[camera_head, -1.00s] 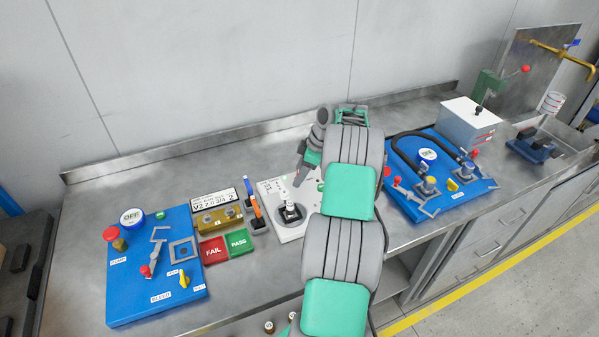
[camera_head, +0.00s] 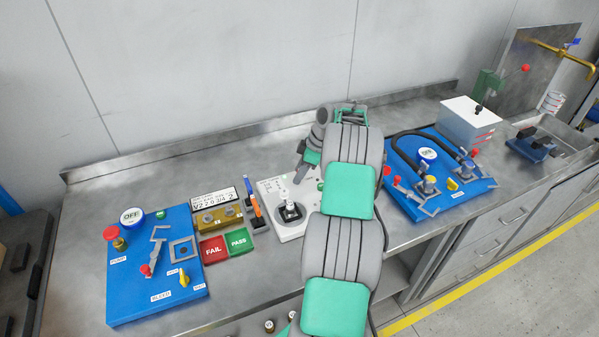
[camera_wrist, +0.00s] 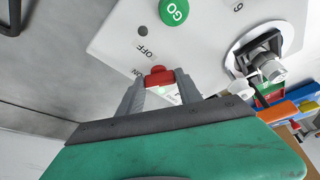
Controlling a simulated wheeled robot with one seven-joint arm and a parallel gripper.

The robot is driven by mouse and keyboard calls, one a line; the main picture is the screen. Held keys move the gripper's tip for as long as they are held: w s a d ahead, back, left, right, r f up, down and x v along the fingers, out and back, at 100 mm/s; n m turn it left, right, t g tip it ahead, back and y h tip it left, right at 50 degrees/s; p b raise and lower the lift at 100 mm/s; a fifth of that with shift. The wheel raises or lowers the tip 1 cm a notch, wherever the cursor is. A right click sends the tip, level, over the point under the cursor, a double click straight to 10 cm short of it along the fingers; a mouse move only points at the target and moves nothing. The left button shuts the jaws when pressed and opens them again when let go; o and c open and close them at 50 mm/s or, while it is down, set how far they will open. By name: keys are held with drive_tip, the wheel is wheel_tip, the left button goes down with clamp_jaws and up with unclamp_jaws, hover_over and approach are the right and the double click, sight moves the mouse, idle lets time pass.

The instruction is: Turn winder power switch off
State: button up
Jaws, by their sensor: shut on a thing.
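The winder is a white panel (camera_head: 273,196) on the bench, partly hidden by my arm in the head view. In the wrist view its white face (camera_wrist: 120,35) carries the printed words ON and OFF, a dark round spot (camera_wrist: 142,31) by OFF, and a green GO button (camera_wrist: 174,12). A red switch piece (camera_wrist: 158,75) sits beside the ON word, between my fingertips. My gripper (camera_wrist: 158,82) is shut on this red switch. In the head view my gripper (camera_head: 301,174) reaches down at the panel's back right; the switch is hidden there.
A winder socket with a grey fitting (camera_wrist: 268,68) stands beside my gripper. Left of the panel are orange and blue tools (camera_head: 253,208), FAIL (camera_head: 213,250) and PASS (camera_head: 238,241) pads and a blue pump board (camera_head: 140,280). Another blue board (camera_head: 455,196) is to the right.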

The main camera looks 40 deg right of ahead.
drive_tip(key=shift+f+m+b, duration=0.1)
drive_tip(key=shift+m+b, duration=0.3)
drive_tip(key=shift+b, duration=0.3)
drive_tip(key=shift+m+t+h+b, duration=0.35)
drive_tip(key=shift+m+b, duration=0.25)
drive_tip(key=shift+b, duration=0.2)
drive_tip(key=m+h+b, duration=0.1)
drive_tip(key=m+b, duration=0.2)
drive_tip(key=shift+a+t, duration=0.2)
drive_tip(key=shift+t, duration=0.05)
drive_tip(key=m+h+b, duration=0.1)
drive_tip(key=m, duration=0.1)
drive_tip(key=m+b, duration=0.2)
drive_tip(key=shift+a+m+h, duration=0.1)
drive_tip(key=shift+m+h, duration=0.2)
drive_tip(key=shift+h, duration=0.05)
drive_tip(key=shift+m+h+b, duration=0.45)
drive_tip(key=shift+m+h, duration=0.05)
drive_tip(key=shift+m, duration=0.6)
drive_tip(key=shift+r, duration=0.2)
drive_tip(key=o, duration=1.4)
drive_tip(key=shift+f, duration=0.1)
